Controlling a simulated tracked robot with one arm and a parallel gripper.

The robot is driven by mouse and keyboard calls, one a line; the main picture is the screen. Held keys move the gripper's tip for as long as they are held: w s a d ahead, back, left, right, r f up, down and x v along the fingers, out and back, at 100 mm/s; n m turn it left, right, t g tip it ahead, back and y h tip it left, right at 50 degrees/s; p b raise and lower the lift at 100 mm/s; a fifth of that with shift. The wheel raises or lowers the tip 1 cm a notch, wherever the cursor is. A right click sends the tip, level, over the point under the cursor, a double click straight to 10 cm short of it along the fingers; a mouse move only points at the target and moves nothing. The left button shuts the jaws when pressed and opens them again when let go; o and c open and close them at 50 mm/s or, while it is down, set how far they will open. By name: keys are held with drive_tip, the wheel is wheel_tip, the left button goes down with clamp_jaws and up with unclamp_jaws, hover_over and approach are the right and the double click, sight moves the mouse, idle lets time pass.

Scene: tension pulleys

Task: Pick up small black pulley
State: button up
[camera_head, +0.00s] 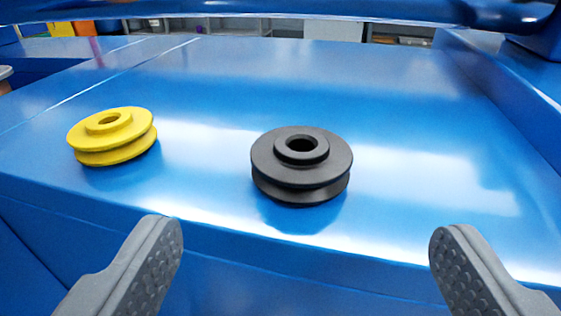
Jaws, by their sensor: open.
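The small black pulley (272,168) lies flat on the blue surface (400,215), near its front edge, with its hub and hole facing up. My gripper (307,245) is open and empty, with one grey finger at the lower left and one at the lower right. The pulley is ahead of the fingers in the picture, between them from left to right and a little left of the middle of the gap. Nothing touches or covers it.
A yellow pulley (112,148) lies to the left on the same surface. A raised blue edge (510,85) runs along the right side, and a blue bar (300,10) crosses the top. The surface behind the black pulley is clear.

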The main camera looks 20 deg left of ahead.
sight(300, 162)
drive_tip(key=b+x, duration=0.1)
drive_tip(key=x, duration=0.6)
drive_tip(key=shift+f+b+x, duration=0.15)
drive_tip(key=shift+b+x, duration=0.3)
drive_tip(key=shift+x, duration=0.45)
drive_tip(key=shift+f+b+x, duration=0.1)
drive_tip(key=shift+b+x, duration=0.35)
drive_tip(key=shift+x, duration=0.45)
drive_tip(key=shift+w+a, duration=0.2)
drive_tip(key=shift+w, duration=0.45)
drive_tip(key=c, duration=1.1)
